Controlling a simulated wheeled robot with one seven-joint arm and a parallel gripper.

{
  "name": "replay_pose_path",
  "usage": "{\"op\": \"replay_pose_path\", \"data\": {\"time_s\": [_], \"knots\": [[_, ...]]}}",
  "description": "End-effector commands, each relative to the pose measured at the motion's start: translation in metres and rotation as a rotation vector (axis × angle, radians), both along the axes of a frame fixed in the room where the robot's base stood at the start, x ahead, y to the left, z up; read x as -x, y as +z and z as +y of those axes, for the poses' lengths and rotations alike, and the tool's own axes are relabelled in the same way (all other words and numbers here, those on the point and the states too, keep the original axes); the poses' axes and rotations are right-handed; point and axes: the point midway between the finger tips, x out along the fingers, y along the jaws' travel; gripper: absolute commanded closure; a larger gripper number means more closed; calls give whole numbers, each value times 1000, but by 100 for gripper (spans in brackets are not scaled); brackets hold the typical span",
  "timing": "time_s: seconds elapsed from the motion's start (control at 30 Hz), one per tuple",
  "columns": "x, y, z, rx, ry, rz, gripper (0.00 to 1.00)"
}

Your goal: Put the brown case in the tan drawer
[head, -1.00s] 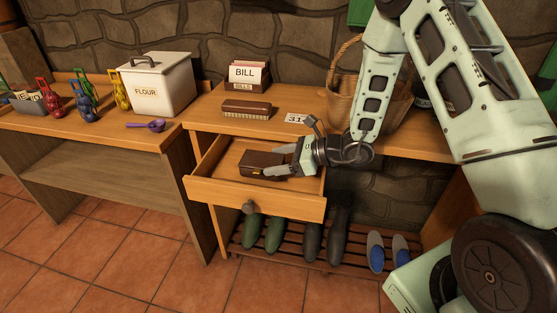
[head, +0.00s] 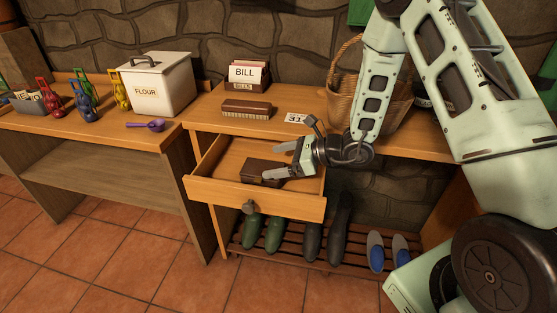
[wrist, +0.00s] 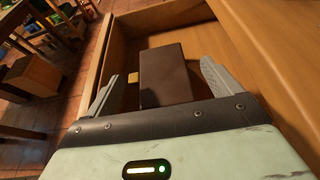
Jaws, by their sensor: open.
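The brown case (head: 260,172) lies inside the pulled-out tan drawer (head: 232,196), on its floor. In the wrist view the case (wrist: 166,72) sits between the two fingers, with a gold clasp on its left side and a gap to the right finger. My gripper (head: 278,161) is open, its fingers over the drawer on either side of the case. In the wrist view the gripper (wrist: 158,92) also shows spread fingers, and the drawer wall (wrist: 112,48) stands left of the case.
A brush (head: 246,109), a bill box (head: 248,76), a number card (head: 296,118) and a wicker basket (head: 385,100) stand on the bench above. Boots (head: 313,238) and slippers (head: 376,252) rest on the rack below. A flour bin (head: 157,84) stands to the left.

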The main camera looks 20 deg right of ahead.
Motion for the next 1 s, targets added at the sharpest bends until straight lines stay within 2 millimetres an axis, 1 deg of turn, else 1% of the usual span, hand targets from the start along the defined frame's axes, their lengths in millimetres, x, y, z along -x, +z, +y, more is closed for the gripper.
{"op": "replay_pose_path", "data": {"time_s": [0.03, 0.07, 0.3, 0.4, 0.6, 0.67, 0.73, 0.77, 0.87, 0.9, 0.97, 1.0], "knots": [[2, 8, -4, 1, -3, 0, 10], [5, 8, -10, 1, -5, 0, 10], [36, 28, -52, 0, -7, -1, 10], [47, 36, -66, 1, -5, -2, 10], [61, 46, -85, 1, -4, -1, 10], [64, 48, -87, 1, 3, -1, 10], [68, 52, -80, 8, 39, -6, 10], [71, 55, -72, 16, 73, -11, 10], [93, 70, -26, 71, 288, -47, 10], [109, 79, -1, 109, 425, -75, 10], [143, 90, 36, 189, 665, -133, 10], [168, 96, 57, 252, 836, -182, 10]]}}
